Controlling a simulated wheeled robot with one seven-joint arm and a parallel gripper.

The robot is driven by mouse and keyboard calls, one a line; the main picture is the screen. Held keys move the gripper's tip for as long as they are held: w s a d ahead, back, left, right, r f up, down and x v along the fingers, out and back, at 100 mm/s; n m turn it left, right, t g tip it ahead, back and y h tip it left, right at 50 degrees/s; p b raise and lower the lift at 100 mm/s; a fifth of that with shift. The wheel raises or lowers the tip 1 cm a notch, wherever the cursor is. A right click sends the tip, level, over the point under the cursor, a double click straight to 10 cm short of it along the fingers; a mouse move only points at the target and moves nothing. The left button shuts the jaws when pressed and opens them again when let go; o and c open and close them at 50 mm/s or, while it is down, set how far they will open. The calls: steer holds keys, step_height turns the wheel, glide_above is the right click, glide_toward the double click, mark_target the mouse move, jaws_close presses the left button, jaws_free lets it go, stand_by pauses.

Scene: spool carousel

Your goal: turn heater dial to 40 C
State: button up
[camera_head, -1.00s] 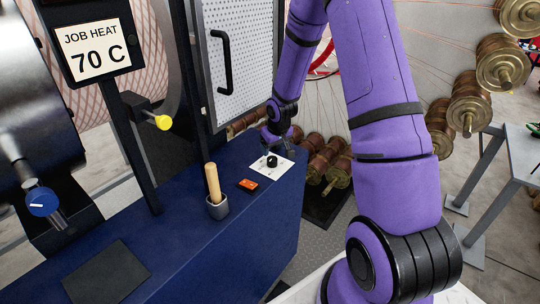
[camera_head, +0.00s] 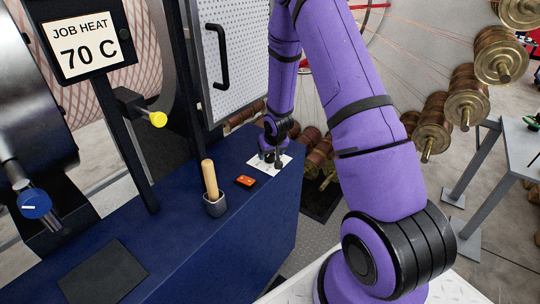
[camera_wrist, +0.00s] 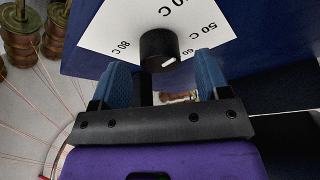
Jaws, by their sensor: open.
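The heater dial (camera_wrist: 157,46) is a black round knob with a short white mark, on a white card (camera_wrist: 103,28) printed with temperatures. In the wrist view I read 80 C, 50 C and a 60; the top label is cut off. The white mark is on the knob's lower right; I cannot tell which number it points to. My gripper (camera_wrist: 163,66) is open, its blue fingers on either side of the knob, with no clear contact. In the head view my gripper (camera_head: 273,157) is over the card (camera_head: 256,165) and hides the dial.
A sign (camera_head: 83,43) reads JOB HEAT 70 C. On the blue cabinet (camera_head: 200,245) stand an orange switch (camera_head: 245,181) and a wooden-handled tool (camera_head: 210,180) in a grey cup (camera_head: 215,206). A perforated door (camera_head: 240,60) with a black handle is behind. Brass spools (camera_head: 468,95) are at right.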

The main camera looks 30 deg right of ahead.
steer(key=shift+x, duration=1.05)
steer(key=shift+c, duration=0.4)
steer(key=c, duration=0.8)
steer(key=shift+d+n, duration=0.15)
steer(key=shift+n, duration=0.55)
steer(key=shift+c, duration=0.2)
steer(key=shift+n+y, duration=0.9)
steer(key=shift+n, duration=0.8)
steer(key=o, duration=0.9)
